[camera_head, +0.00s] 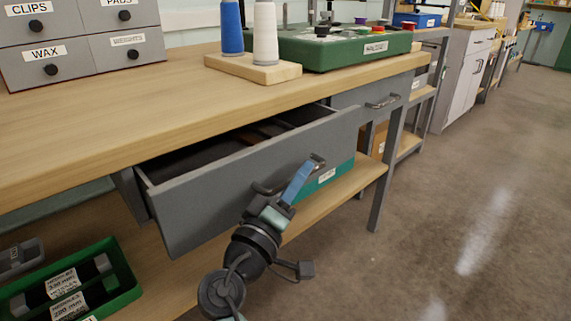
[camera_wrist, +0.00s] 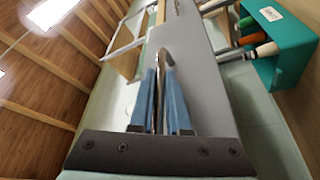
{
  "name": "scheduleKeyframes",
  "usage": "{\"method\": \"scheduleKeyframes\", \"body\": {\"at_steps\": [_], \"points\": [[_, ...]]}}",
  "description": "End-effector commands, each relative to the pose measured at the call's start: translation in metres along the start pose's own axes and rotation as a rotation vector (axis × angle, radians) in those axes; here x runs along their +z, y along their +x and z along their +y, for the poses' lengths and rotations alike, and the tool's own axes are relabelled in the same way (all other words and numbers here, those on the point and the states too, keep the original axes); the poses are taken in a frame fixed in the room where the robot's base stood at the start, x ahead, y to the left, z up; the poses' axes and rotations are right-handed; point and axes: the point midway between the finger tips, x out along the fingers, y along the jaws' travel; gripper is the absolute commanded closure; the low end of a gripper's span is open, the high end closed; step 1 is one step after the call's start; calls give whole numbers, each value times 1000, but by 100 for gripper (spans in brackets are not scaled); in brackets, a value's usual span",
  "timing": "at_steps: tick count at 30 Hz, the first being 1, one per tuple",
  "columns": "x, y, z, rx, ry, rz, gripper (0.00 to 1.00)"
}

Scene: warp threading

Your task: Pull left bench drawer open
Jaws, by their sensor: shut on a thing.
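The left bench drawer (camera_head: 240,180) is a grey drawer under the wooden bench top, and it stands partly open. Its inside is dark, with a divider and some brown shape partly visible.
A closed drawer (camera_head: 375,98) with its own handle sits to the right. The bench top (camera_head: 120,110) bears thread cones (camera_head: 265,35), a green machine (camera_head: 330,48) and labelled small drawers (camera_head: 80,40). A green bin (camera_head: 75,285) stands on the lower shelf. The floor (camera_head: 460,200) at right is clear.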

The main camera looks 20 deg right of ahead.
Motion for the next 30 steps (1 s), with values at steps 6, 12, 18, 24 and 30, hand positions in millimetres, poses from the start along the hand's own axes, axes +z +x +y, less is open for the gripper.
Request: {"method": "scheduleKeyframes", "body": {"at_steps": [6,12,18,24,30], "points": [[42,-18,30,-4,0,-5,100],[82,-34,58,-3,-2,-3,100],[114,-47,82,-2,-1,-2,100],[135,-55,96,-2,0,1,100],[144,-59,102,-2,1,2,100]]}}
